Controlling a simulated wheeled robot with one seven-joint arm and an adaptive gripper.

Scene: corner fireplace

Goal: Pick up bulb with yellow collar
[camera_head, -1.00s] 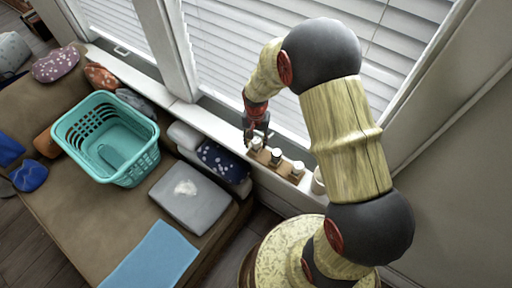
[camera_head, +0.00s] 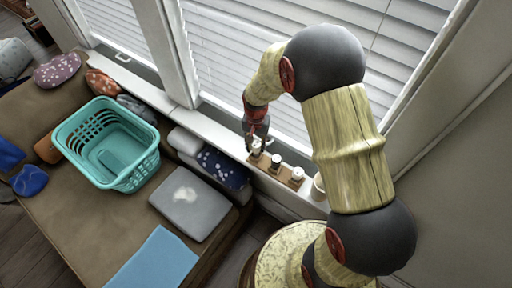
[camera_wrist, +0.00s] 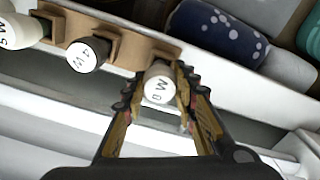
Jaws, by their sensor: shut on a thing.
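My gripper (camera_wrist: 158,100) is shut on a white-capped bulb (camera_wrist: 159,83) at one end of a wooden rack, its fingers on both sides of it. The cap carries black letters that look like "BW". In the head view my gripper (camera_head: 258,138) reaches down to this bulb (camera_head: 256,147) at the rack's left end. The collar below the cap is hidden, so its colour does not show. The bulb appears still in or just at the wooden rack (camera_head: 286,178). Two other bulbs stand in the rack: a middle one (camera_wrist: 88,54) with a dark rim and a pale end one (camera_wrist: 22,32).
The rack sits on the white windowsill (camera_head: 225,135), close to the window blinds (camera_head: 235,60). A brown sofa with cushions, a grey pillow (camera_head: 190,203) and a teal basket (camera_head: 105,145) lies to the left.

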